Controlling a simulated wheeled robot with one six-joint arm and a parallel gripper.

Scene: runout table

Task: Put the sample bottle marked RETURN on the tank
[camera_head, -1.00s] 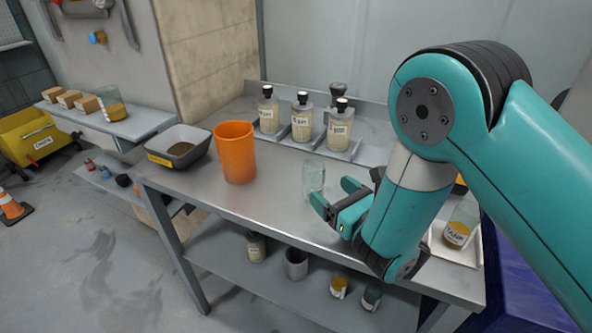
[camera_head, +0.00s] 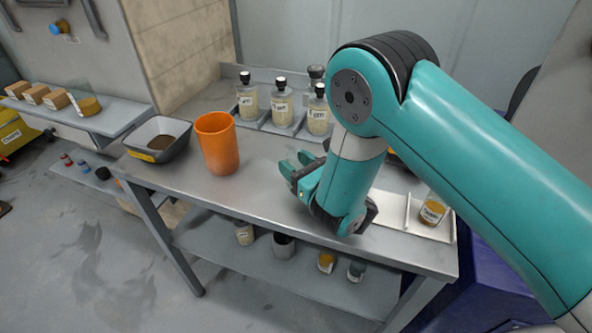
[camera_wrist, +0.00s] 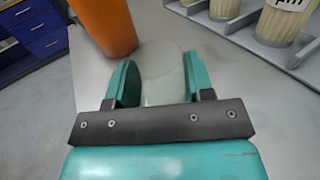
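Several pale-filled bottles with dark caps stand at the back of the table: a left one (camera_head: 247,103), a middle one (camera_head: 282,108) and a right one (camera_head: 318,116). Their labels are too small to read, so I cannot tell which says RETURN. A jar with amber contents (camera_head: 432,210) stands at the right end; its label may read TANK, but is not clear. My gripper (camera_head: 292,166) is low over the table, in front of the bottles. In the wrist view its fingers (camera_wrist: 160,82) are spread, with a clear glass (camera_wrist: 164,70) between them.
An orange cup (camera_head: 217,146) and a grey bin (camera_head: 158,140) stand left of my gripper. A pale tray (camera_head: 395,214) lies at the right. The lower shelf (camera_head: 225,250) holds small containers. The table's front middle is clear.

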